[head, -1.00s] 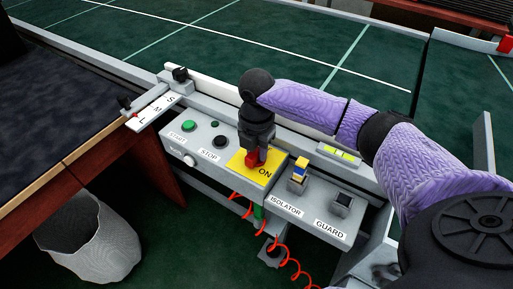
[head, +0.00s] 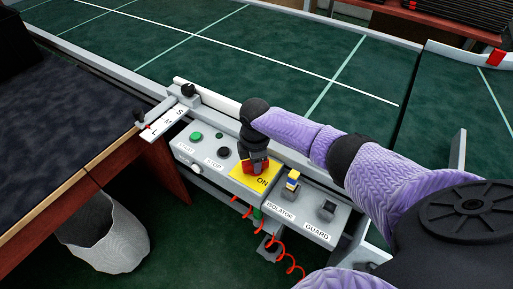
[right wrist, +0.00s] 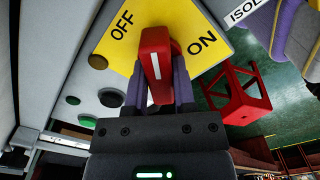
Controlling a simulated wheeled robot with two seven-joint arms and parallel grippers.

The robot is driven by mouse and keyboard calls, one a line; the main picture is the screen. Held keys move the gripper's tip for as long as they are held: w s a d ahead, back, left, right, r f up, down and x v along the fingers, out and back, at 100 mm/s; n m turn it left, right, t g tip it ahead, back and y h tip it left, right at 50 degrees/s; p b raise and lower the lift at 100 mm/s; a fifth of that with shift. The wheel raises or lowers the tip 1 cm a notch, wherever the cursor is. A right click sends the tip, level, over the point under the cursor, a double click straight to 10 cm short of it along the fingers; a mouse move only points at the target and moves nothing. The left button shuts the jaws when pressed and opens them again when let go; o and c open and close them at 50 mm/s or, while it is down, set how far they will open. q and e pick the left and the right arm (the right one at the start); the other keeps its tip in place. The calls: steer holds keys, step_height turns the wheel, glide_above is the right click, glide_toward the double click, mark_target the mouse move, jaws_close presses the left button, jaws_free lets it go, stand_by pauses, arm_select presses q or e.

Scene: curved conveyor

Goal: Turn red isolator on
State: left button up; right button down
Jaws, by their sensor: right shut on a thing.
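The red isolator handle (head: 257,169) stands on a yellow plate (head: 272,168) on the grey control panel. In the right wrist view the red handle (right wrist: 155,62), with a white line on it, sits between my gripper's fingers. OFF is printed to its left and ON to its right on the yellow plate (right wrist: 180,17). The white line points between the two words. My right gripper (right wrist: 160,85) is shut on the handle from above and partly hides it in the head view. My left gripper is not in view.
A black GUARD switch (head: 327,209) stands to the right. The green conveyor (head: 230,60) lies behind; a bin (head: 110,245) is at lower left.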

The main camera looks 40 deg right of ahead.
steer(key=shift+r+m+p, duration=0.15)
steer(key=shift+m+p, duration=0.4)
steer(key=shift+m, duration=0.35)
steer(key=shift+m+p, duration=0.45)
steer(key=shift+m, duration=0.55)
steer(key=shift+m+p, duration=0.4)
steer(key=shift+m, duration=1.2)
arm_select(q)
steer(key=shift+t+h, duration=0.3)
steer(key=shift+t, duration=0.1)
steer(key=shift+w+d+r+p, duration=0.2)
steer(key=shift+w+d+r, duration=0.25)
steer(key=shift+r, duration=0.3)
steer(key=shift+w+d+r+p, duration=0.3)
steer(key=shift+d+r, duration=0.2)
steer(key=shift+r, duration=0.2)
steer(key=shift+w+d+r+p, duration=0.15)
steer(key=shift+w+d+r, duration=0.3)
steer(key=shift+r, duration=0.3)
arm_select(e)
steer(key=shift+m, duration=1.4)
steer(key=shift+c, duration=2.2)
jaws_free()
